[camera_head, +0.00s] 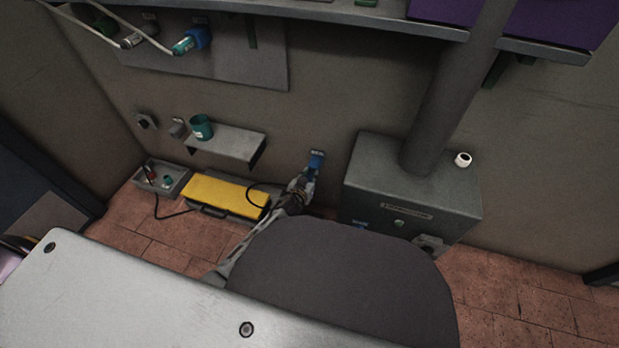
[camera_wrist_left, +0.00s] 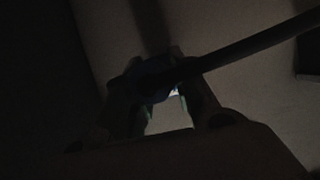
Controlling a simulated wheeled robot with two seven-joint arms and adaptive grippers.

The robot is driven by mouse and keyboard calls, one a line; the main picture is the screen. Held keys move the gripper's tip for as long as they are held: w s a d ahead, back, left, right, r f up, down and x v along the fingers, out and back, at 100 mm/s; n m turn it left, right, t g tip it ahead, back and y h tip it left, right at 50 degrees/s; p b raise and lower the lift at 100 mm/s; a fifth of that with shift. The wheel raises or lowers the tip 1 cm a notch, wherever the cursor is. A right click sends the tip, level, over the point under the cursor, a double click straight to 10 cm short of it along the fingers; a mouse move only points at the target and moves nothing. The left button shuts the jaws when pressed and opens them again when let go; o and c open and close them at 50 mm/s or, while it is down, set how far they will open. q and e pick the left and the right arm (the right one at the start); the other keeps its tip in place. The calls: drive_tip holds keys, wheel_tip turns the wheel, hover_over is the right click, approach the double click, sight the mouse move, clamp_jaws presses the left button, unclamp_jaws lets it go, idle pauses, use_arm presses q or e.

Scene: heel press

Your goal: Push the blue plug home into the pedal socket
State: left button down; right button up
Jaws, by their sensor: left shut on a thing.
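My left gripper (camera_head: 304,183) reaches down to the back wall, beside the grey box. It is shut on the blue plug, which is mostly hidden by the fingers in the head view. In the dark left wrist view the blue plug (camera_wrist_left: 155,68) shows between the fingers, with a black cable running to the upper right. A blue fitting with a pale label (camera_head: 316,160) shows at the wall just beyond the fingertips. I cannot tell whether it is the socket or how far the plug is in. A yellow pedal (camera_head: 226,196) lies on the floor to the left. My right gripper is not in view.
The grey box (camera_head: 408,190) with a thick pipe stands close to the right of the gripper. A small shelf (camera_head: 228,142) with a teal cup (camera_head: 201,127) is on the wall at left. A grey tray (camera_head: 165,183) sits below. A dark rounded shape hides the near floor.

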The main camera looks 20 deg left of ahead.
use_arm(q)
drive_tip(key=shift+s+a+p, duration=0.1)
drive_tip(key=shift+s+p, duration=0.5)
drive_tip(key=shift+s, duration=2.1)
drive_tip(key=shift+s, duration=0.1)
